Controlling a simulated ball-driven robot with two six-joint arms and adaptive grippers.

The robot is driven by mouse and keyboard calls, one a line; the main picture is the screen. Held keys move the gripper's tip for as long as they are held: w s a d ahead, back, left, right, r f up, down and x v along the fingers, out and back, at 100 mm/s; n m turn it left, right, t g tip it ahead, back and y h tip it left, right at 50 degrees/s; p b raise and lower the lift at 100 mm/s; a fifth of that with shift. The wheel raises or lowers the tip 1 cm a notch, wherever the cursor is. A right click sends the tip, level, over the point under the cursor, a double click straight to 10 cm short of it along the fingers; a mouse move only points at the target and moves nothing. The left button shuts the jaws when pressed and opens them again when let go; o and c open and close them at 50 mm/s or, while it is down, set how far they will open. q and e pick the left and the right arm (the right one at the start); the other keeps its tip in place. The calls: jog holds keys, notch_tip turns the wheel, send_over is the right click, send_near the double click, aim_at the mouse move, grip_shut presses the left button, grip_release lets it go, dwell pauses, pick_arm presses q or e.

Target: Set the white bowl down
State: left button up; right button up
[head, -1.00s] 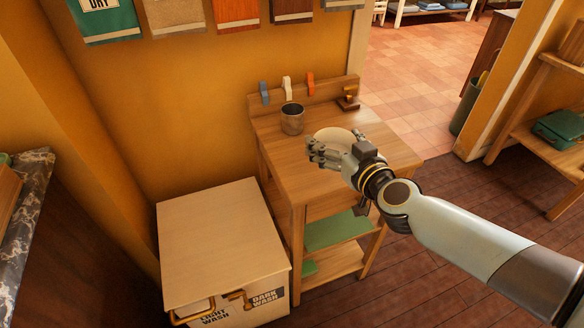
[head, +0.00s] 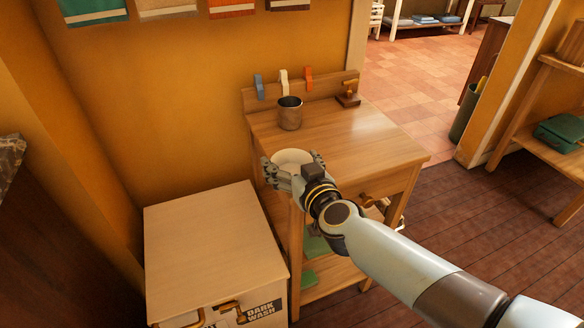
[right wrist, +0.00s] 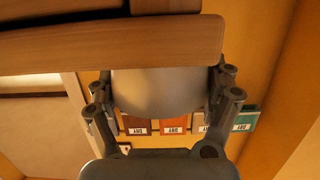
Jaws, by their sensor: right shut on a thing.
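The white bowl (head: 291,156) is in my right gripper (head: 294,170), over the front left part of the wooden table (head: 365,140). The fingers are shut on the bowl's sides, and the hand hides its near side in the head view. In the right wrist view the bowl (right wrist: 160,92) shows pale grey between the two fingers (right wrist: 162,100). The table's edge (right wrist: 110,48) covers part of it there. I cannot tell whether the bowl touches the tabletop. My left gripper is not in view.
A metal cup (head: 290,115) stands at the table's back left, and a small wooden stand (head: 348,95) at its back right. Coloured pegs (head: 284,82) line the backboard. A pale laundry box (head: 210,240) stands left of the table. The tabletop's middle and right are clear.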

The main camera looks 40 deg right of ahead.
jog(key=o, duration=1)
jog(key=shift+f, duration=0.1)
